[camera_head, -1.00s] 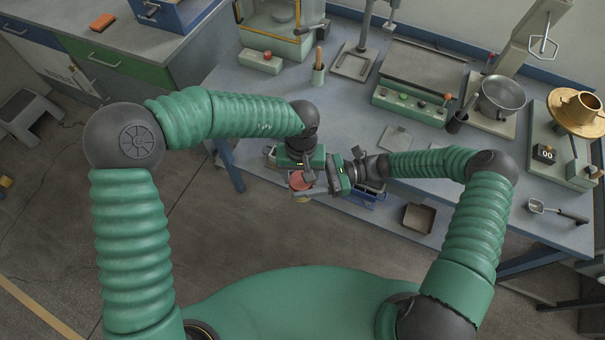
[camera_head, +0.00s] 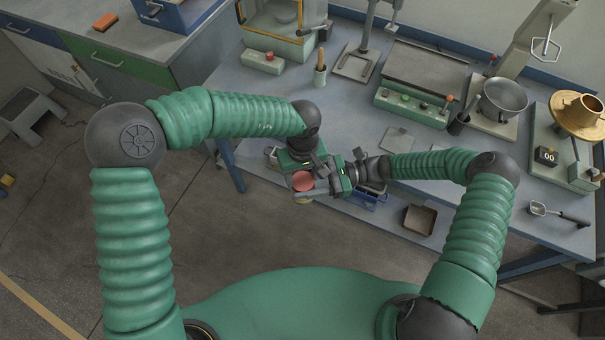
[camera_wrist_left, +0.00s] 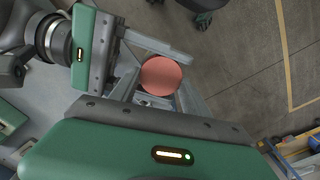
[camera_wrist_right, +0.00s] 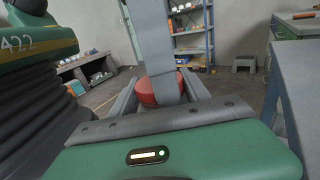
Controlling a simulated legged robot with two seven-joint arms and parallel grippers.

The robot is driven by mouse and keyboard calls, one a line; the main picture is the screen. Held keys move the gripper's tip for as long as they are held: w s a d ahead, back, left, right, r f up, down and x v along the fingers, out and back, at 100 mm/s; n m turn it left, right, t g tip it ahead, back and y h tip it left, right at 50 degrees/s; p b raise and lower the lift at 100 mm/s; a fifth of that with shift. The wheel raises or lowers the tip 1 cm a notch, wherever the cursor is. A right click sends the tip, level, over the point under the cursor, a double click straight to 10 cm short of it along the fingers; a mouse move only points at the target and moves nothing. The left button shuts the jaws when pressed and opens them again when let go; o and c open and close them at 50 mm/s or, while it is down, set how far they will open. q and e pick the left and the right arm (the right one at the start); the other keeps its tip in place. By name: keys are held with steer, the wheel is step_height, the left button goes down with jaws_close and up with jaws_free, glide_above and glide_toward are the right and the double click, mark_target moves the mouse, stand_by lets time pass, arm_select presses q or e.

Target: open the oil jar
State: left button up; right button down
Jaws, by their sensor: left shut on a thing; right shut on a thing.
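The oil jar shows as a round red lid (camera_head: 302,181) with a small pale yellow part of its body (camera_head: 303,199) below. It is held in the air in front of the bench edge. My left gripper (camera_head: 308,176) and my right gripper (camera_head: 313,184) are close together, both shut on the jar. In the left wrist view the lid (camera_wrist_left: 160,76) lies between the fingers, and the right gripper's finger runs along its far side. In the right wrist view the red lid (camera_wrist_right: 158,90) shows between the fingers, partly covered by a grey finger. Which part each gripper clasps is hard to tell.
The blue-grey bench (camera_head: 340,105) stands behind the grippers. It bears a pot (camera_head: 502,97), an open brown tray (camera_head: 420,219), a scoop (camera_head: 558,213) and a brass-topped device (camera_head: 577,110). A blue crate (camera_head: 367,200) is partly hidden behind the right gripper. Open floor lies at left.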

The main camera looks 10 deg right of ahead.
arm_select(q)
steer(key=shift+s+d, duration=0.3)
steer(key=shift+d, duration=0.2)
steer(key=o, duration=1.3)
steer(key=shift+o, duration=1.2)
steer(key=shift+w+a, duration=0.1)
steer(key=shift+a, duration=0.1)
steer(key=shift+r, duration=0.1)
